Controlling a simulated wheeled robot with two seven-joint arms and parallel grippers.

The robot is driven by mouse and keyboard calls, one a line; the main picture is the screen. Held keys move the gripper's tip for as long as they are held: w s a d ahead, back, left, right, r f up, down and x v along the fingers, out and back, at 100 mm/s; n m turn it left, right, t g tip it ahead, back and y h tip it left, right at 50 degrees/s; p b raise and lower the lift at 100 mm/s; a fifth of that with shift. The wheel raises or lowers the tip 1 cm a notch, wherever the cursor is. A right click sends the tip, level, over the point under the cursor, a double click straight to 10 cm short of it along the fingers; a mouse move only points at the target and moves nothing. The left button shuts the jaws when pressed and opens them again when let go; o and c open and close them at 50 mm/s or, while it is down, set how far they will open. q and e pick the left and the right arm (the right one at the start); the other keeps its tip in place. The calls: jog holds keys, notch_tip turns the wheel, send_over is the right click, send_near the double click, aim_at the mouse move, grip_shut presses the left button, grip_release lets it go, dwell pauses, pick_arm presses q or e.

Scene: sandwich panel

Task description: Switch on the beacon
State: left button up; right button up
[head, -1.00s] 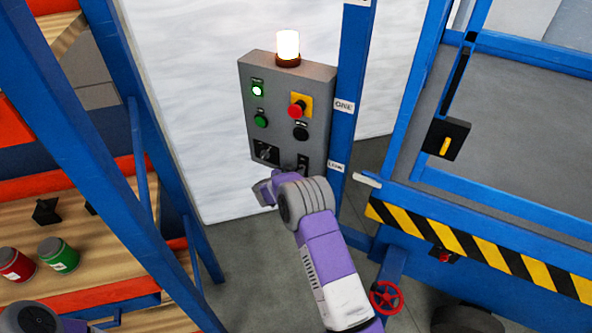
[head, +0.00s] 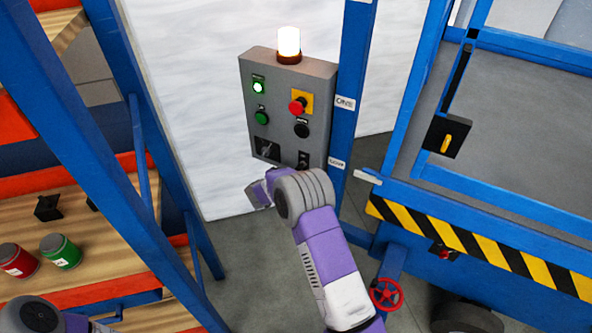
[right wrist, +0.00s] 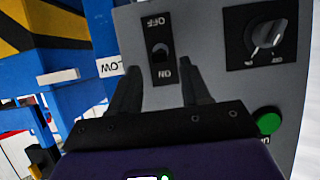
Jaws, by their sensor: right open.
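The beacon (head: 289,43) on top of the grey control panel (head: 287,143) glows bright white above an orange base. A small toggle switch (head: 303,160) is at the panel's lower right. In the right wrist view the switch (right wrist: 160,52) sits between upside-down OFF and ON labels; its lever position is hard to tell. My right gripper (right wrist: 158,82) is open and empty, its fingers apart and pointing at the switch plate. In the head view this gripper (head: 258,193) is just below the panel. My left arm shows at the lower left, its fingers unclear.
The panel also carries a lit green lamp (head: 258,87), green button (head: 261,117), red emergency button (head: 297,106), black button (head: 302,129) and rotary knob (head: 265,150). A blue post stands right of it. Shelving with cans is at left, a striped blue platform at right.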

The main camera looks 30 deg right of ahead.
jog(key=shift+v, duration=1.75)
jog(key=s+a+f+n+y+b, duration=0.1)
jog(key=s+a+f+n+y, duration=0.35)
jog(key=f, duration=0.45)
jog(key=s+a+f+n+y+b, duration=0.1)
jog(key=s+a+f+y, duration=0.3)
jog(key=s+a+f, duration=0.4)
jog(key=s+a+f+n+g+y, duration=0.1)
jog(key=s+a+f+g+y, duration=0.2)
jog(key=s, duration=0.8)
jog(key=s+a+f+n+g+y, duration=0.2)
jog(key=s+a+f+g+y, duration=0.1)
jog(key=s+a, duration=0.5)
jog(key=s, duration=0.3)
jog(key=shift+y+b, duration=0.3)
jog(key=shift+y, duration=0.05)
